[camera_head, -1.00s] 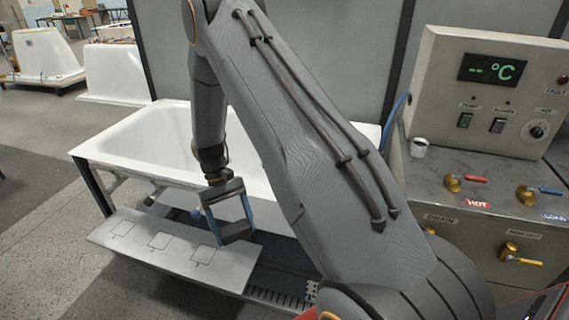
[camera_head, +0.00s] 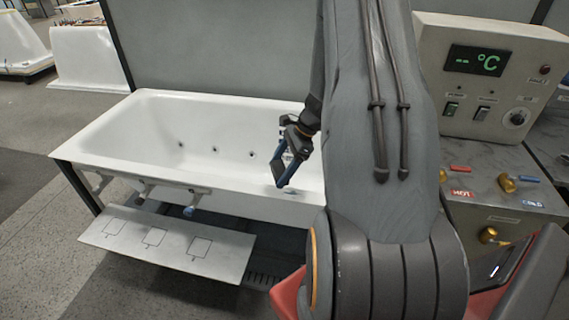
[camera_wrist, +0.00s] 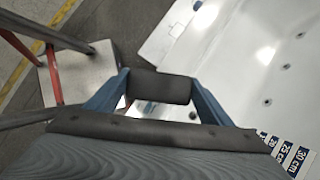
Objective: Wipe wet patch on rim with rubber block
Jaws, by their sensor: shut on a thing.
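The rubber block (camera_wrist: 160,87) is dark and is pinched between the two blue fingers of my gripper in the wrist view. In the head view my gripper (camera_head: 282,180) points down at the front rim (camera_head: 225,182) of the white bathtub, right of its middle. The block is small and partly hidden there, so I cannot tell whether it touches the rim. A small pale bluish spot (camera_head: 289,190) shows on the rim beside the fingertips; I cannot tell whether it is the wet patch. My arm hides the tub's right end.
A pale panel with square outlines (camera_head: 150,240) lies low before the tub. A blue-tipped fitting (camera_head: 190,211) sticks out under the rim. A control cabinet with taps (camera_head: 490,180) stands at right. The tub basin (camera_head: 200,140) is empty. Depth labels (camera_wrist: 287,152) show in the wrist view.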

